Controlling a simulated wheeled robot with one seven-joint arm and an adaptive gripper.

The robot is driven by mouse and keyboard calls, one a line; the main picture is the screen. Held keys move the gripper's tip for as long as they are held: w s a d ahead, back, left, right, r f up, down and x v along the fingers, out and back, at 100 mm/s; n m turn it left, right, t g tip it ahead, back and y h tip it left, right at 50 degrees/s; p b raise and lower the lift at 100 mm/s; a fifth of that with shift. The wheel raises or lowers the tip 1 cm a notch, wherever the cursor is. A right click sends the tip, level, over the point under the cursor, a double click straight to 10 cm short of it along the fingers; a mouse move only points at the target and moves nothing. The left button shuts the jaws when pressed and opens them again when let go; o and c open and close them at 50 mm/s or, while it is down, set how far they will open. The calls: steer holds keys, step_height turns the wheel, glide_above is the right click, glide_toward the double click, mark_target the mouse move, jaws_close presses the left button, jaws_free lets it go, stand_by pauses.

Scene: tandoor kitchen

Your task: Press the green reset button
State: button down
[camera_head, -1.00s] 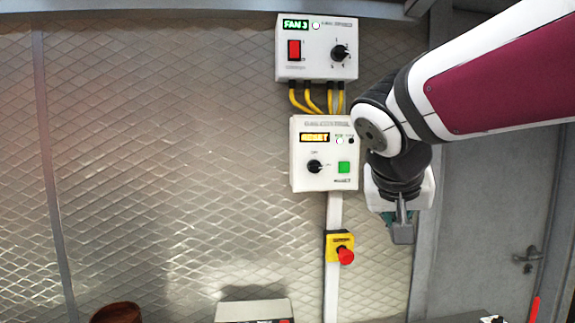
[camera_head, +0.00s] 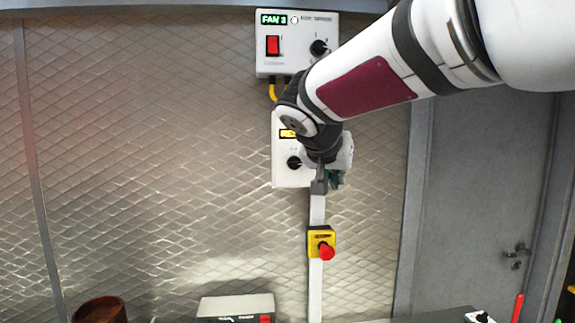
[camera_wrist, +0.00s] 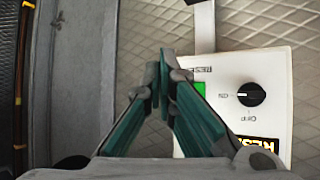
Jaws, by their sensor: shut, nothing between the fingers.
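The green button (camera_wrist: 200,89) is on the face of the white lower control box (camera_wrist: 275,75), partly covered by a finger of my gripper in the wrist view. In the head view my gripper (camera_head: 319,186) is in front of the right part of this box (camera_head: 283,172), and the button is hidden. My gripper is shut and empty; its fingertips (camera_wrist: 163,75) appear just beside the button in the wrist view. I cannot tell whether they touch the panel. A black knob (camera_wrist: 251,95) and a lit yellow display (camera_wrist: 258,143) are on the same panel.
The FAN 3 box (camera_head: 265,62) with a red switch (camera_head: 273,45) is above. A red emergency button (camera_head: 326,251) on a yellow base is below my gripper. A grey door (camera_head: 465,190) is at the right. The quilted metal wall (camera_head: 150,170) at the left is clear.

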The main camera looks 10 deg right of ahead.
steer(key=w+b, duration=0.2)
steer(key=w, duration=0.6)
steer(key=shift+w, duration=0.2)
steer(key=shift+w+b, duration=0.2)
steer(key=shift+b, duration=0.15)
stand_by(1.1)
steer(key=shift+w, duration=0.25)
steer(key=shift+w+b, duration=0.4)
steer(key=shift+b, duration=0.15)
stand_by(0.7)
steer(key=shift+s, duration=0.85)
